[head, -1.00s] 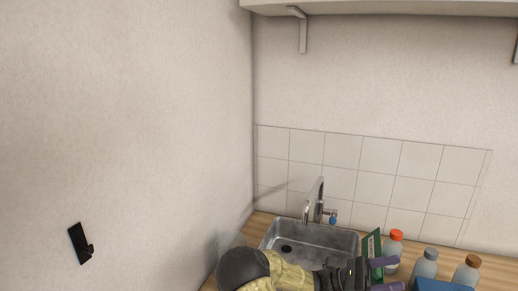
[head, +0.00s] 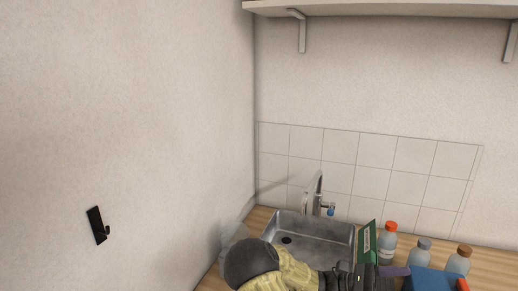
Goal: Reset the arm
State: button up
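My arm, with yellow-patterned and dark sections, reaches in from the bottom edge of the head view, in front of the sink (head: 345,243). My gripper (head: 393,272) is at the bottom edge, just left of a blue box (head: 432,281). One purple finger shows; the rest of the gripper is cut off by the frame, so its opening is hidden. I cannot tell whether the finger touches the box.
A green box (head: 367,240) stands right of the sink. A red-capped bottle (head: 387,245) and two more bottles (head: 421,254) (head: 459,262) stand on the wooden counter (head: 498,262). A faucet (head: 317,195) rises behind the sink. A shelf (head: 390,8) hangs above. A black hook (head: 97,226) is on the left wall.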

jog(key=s+a+f+m+t+y, duration=0.35)
jog(key=s+f+m+y, duration=0.25)
jog(key=s+f+y, duration=0.65)
jog(key=w+a+r+m+t+y, duration=0.1)
jog(key=a+r+m+t+y, duration=0.2)
jog(key=a, duration=0.4)
jog(key=w+a+r+m+t+y, duration=0.1)
jog(key=a+r+m+t+y, duration=0.2)
jog(key=a, duration=0.4)
jog(key=shift+w+r+m+t+y+p, duration=0.35)
jog(key=shift+m+t+y, duration=0.25)
jog(key=shift+t+y, duration=0.45)
